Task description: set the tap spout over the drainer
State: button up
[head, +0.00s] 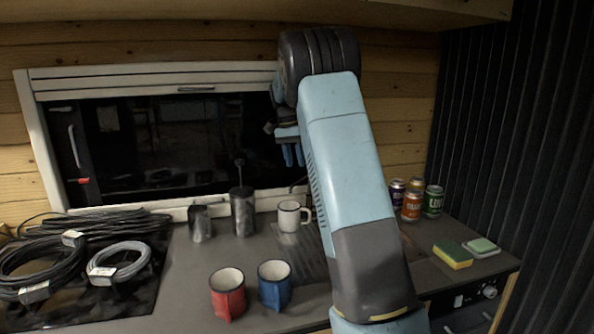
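A thin dark piece that looks like the tap spout (299,187) shows just above and behind the white mug. Its base and most of its length are hidden behind my arm, so I cannot tell which way it points. The grooved drainer (312,262) lies in the grey worktop left of my arm and runs behind it. The white mug (289,217) stands at its back left end. My gripper (292,156) hangs in the air above and behind the mug, fingers down, in front of the window. It is partly hidden by my arm, and its finger gap is unclear.
A red mug (228,293) and a blue mug (274,285) stand at the front. Two dark metal vessels (242,212) stand by the window. Cable coils (118,262) lie left. Several cans (412,205) and sponges (453,254) are right of my arm.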

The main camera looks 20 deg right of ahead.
jog(key=shift+w+a+r, duration=0.1)
jog(key=shift+w+r, duration=0.1)
jog(key=shift+r, duration=0.9)
